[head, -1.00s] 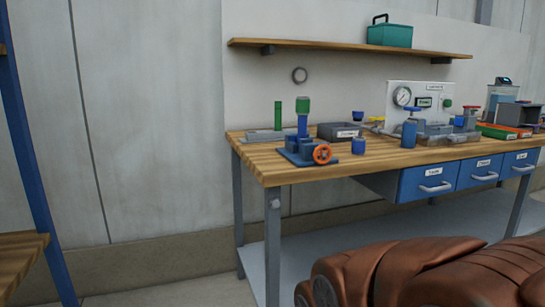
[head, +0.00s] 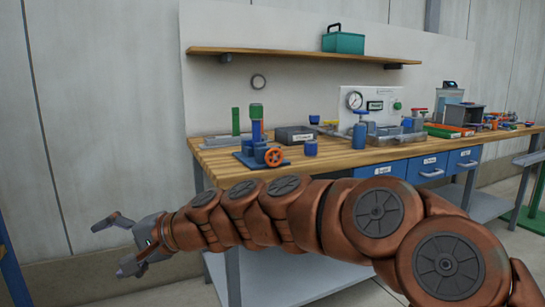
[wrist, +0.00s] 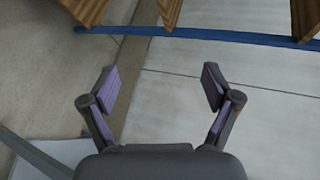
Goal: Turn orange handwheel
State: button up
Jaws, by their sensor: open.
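The orange handwheel (head: 274,157) is a small spoked wheel on the front of a blue valve fixture (head: 254,151). The fixture stands near the left front corner of the wooden workbench (head: 340,157). My gripper (head: 108,246) is to the left of the bench and lower than the handwheel, well apart from it, with its fingers pointing left. In the wrist view my gripper (wrist: 158,88) is open and empty, with its two fingers wide apart. The handwheel does not show in the wrist view.
A blue cylinder (head: 311,148) and a grey box (head: 295,135) stand right of the fixture. A gauge panel (head: 372,113) is further right. A shelf (head: 300,56) runs above. Wooden slats on a blue rail (wrist: 200,33) show ahead of my gripper. My arm crosses before the bench.

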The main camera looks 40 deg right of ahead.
jog(key=w+d+r+m+t+h, duration=0.2)
jog(key=d+r+m, duration=0.15)
jog(key=d, duration=0.45)
jog(key=w+d+r+m+t+h, duration=0.25)
jog(key=d+m, duration=0.25)
jog(key=d, duration=0.3)
jog(key=w+d+r+m+t+h, duration=0.1)
jog(key=d+r+m+t+h, duration=0.2)
jog(key=d, duration=0.5)
jog(key=m+g+h, duration=0.1)
jog(key=m+h, duration=0.7)
jog(key=m, duration=0.5)
send_near(275, 157)
jog(key=x, duration=0.3)
jog(key=shift+y, duration=0.45)
jog(key=x, duration=0.6)
jog(key=shift+w+d+r, duration=0.1)
jog(key=shift+d, duration=0.1)
jog(key=shift+w+d+r, duration=0.1)
jog(key=shift+w, duration=0.4)
jog(key=shift+c, duration=0.2)
